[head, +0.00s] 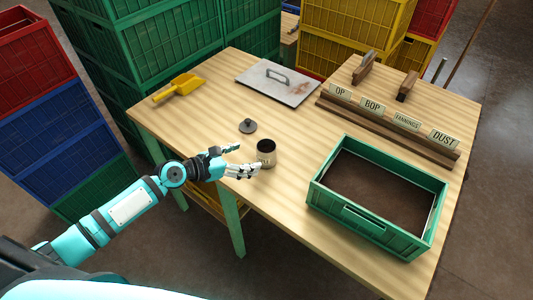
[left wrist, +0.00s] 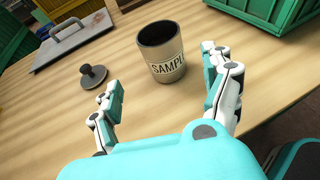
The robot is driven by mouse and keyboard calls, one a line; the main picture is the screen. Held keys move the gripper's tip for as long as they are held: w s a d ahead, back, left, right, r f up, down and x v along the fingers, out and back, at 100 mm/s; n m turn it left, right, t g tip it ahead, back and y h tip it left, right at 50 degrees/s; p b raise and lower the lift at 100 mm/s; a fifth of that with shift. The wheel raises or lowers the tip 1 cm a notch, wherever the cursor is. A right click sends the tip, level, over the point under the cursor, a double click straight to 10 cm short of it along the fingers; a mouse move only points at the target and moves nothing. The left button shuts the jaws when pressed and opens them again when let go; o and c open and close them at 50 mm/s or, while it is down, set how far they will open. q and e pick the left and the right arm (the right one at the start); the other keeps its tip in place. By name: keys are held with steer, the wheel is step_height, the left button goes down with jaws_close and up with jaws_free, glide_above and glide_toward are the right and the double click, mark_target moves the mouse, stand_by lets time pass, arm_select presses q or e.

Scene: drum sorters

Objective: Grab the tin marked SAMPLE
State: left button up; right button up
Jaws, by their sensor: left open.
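The tin (head: 266,158) is a small open cylinder standing upright on the table. In the left wrist view the tin (left wrist: 164,62) shows a label reading "SAMPL", with the last letter cut off from sight. My left gripper (head: 236,160) is open just left of the tin in the head view. In the left wrist view my left gripper (left wrist: 165,75) has its fingers spread to either side, with the tin ahead between them and apart from both. The right gripper is not in view.
A dark knobbed lid (head: 248,126) lies behind the tin. A green crate (head: 345,213) with dark contents stands to the right. A metal plate with a handle (head: 292,89), a yellow scoop (head: 182,86) and a labelled wooden rack (head: 385,130) lie farther back. Stacked crates surround the table.

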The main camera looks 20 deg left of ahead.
mark_target(274, 145)
arm_select(q)
steer(key=x, duration=0.8)
steer(key=shift+d+f, duration=0.3)
steer(key=shift+d, duration=0.05)
steer(key=shift+s, duration=0.1)
steer(key=shift+c, duration=0.6)
steer(key=c, duration=1.2)
steer(key=shift+r, duration=0.15)
steer(key=shift+r+p, duration=0.85)
steer(key=shift+r, duration=1)
steer(key=shift+s+d+f, duration=0.1)
steer(key=shift+s+f, duration=0.05)
steer(key=shift+s, duration=0.25)
steer(key=s+d, duration=0.1)
steer(key=s, duration=0.2)
steer(key=s+d+p, duration=0.1)
steer(key=s, duration=0.3)
steer(key=s+d+r+p, duration=0.1)
steer(key=s, duration=0.3)
steer(key=shift+s+d+r+p, duration=0.1)
steer(key=shift+s+d+p, duration=0.1)
steer(key=shift+s, duration=0.65)
steer(key=shift+s+d+r+p, duration=0.1)
steer(key=shift+s+d, duration=0.1)
steer(key=shift+s, duration=0.65)
